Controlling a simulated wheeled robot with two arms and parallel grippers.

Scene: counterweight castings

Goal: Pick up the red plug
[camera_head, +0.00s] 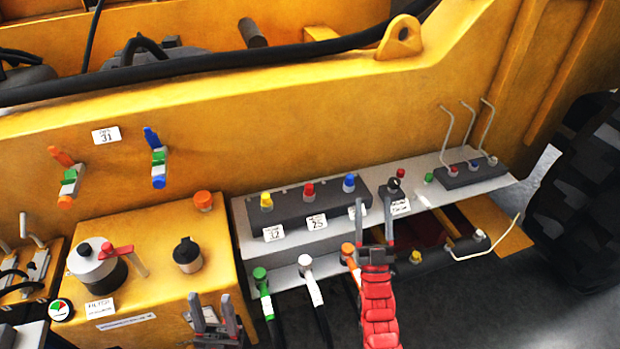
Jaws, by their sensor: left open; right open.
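A red plug (308,189) stands upright in the middle of a dark block (335,205) on the grey ledge, between a yellow plug (266,201) and a blue plug (349,183). My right gripper (375,212) is open and empty, with its two fingers pointing up in the picture, to the right of and lower than the red plug. My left gripper (211,310) is open at the bottom, in front of the yellow box, well apart from the plug. The red plug is unobstructed in the head view.
White, green and orange hose connectors (305,265) hang below the ledge (250,232). Smaller red and green knobs and a second dark block (464,174) with thin bent rods stand to the right. The yellow box (145,250) carries a red-handled valve (115,251).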

